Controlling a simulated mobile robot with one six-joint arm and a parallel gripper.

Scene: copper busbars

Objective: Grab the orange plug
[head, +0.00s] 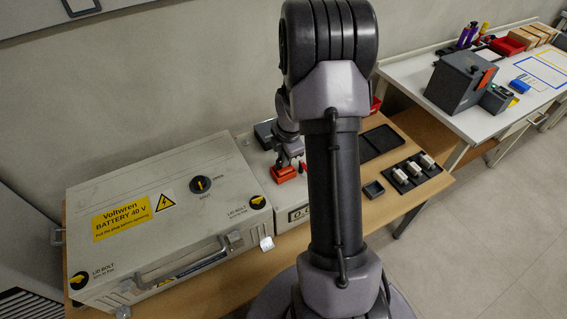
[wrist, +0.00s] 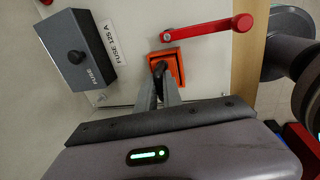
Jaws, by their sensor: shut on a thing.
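The orange plug (wrist: 178,64) sits on the light panel of a box and shows in the wrist view just beyond my fingertips. In the head view the orange plug (head: 285,174) shows directly under my gripper (head: 291,163). In the wrist view my gripper (wrist: 162,72) is shut on the plug's dark middle part. The fingers hide part of the plug. I cannot tell whether it is still seated on the panel.
A red lever (wrist: 207,37) and a grey fuse block (wrist: 77,50) flank the plug. The battery box (head: 165,200) stands left on the wooden table (head: 425,190). A black rack (head: 428,185) with several pale cylinders lies right. A white bench (head: 490,118) stands farther right.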

